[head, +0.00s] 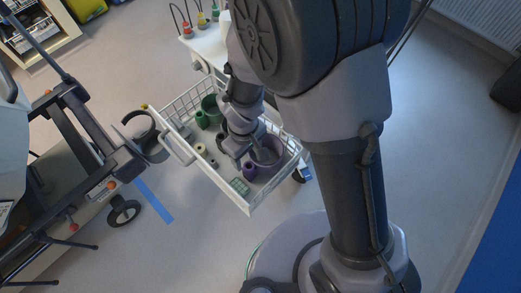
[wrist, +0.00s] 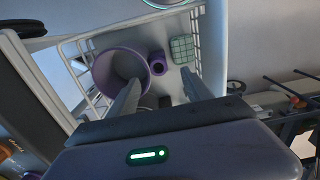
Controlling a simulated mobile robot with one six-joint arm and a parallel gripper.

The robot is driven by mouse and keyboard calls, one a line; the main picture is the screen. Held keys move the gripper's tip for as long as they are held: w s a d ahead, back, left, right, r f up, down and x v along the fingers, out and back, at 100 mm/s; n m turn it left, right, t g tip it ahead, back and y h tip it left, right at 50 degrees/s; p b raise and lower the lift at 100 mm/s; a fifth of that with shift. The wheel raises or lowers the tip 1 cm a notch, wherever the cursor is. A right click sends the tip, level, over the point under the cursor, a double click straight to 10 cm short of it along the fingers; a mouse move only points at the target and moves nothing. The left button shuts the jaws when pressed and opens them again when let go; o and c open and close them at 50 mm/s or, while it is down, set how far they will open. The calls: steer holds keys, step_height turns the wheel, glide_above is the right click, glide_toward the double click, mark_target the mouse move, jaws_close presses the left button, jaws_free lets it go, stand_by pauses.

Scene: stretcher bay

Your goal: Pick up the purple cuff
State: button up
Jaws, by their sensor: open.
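A wide purple cuff (head: 270,152), shaped like an open ring, lies in the right part of a white wire basket (head: 240,203). It also shows in the wrist view (wrist: 104,72), up and left of my gripper. A smaller purple tube (head: 249,171) stands beside it and shows in the wrist view (wrist: 157,64) too. My gripper (wrist: 160,88) is open and empty, pointing into the basket. In the wrist view its left finger overlaps the lower right side of the wide cuff; I cannot tell whether they touch. In the head view my arm hides part of the basket.
A green ring (head: 209,104), small green tubes (head: 202,120) and a pale green block (head: 239,186) share the basket. The basket's wire walls stand around them. A stretcher frame (head: 100,140) is at the left. Open floor (head: 190,260) lies below the basket in the head view.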

mark_target(249, 168)
step_height(249, 168, down, 10)
steer(key=b, duration=0.3)
steer(key=shift+w+b, duration=0.15)
steer(key=shift+b, duration=0.15)
steer(key=shift+d+r, duration=0.1)
steer(key=shift+r, duration=0.05)
jaws_close()
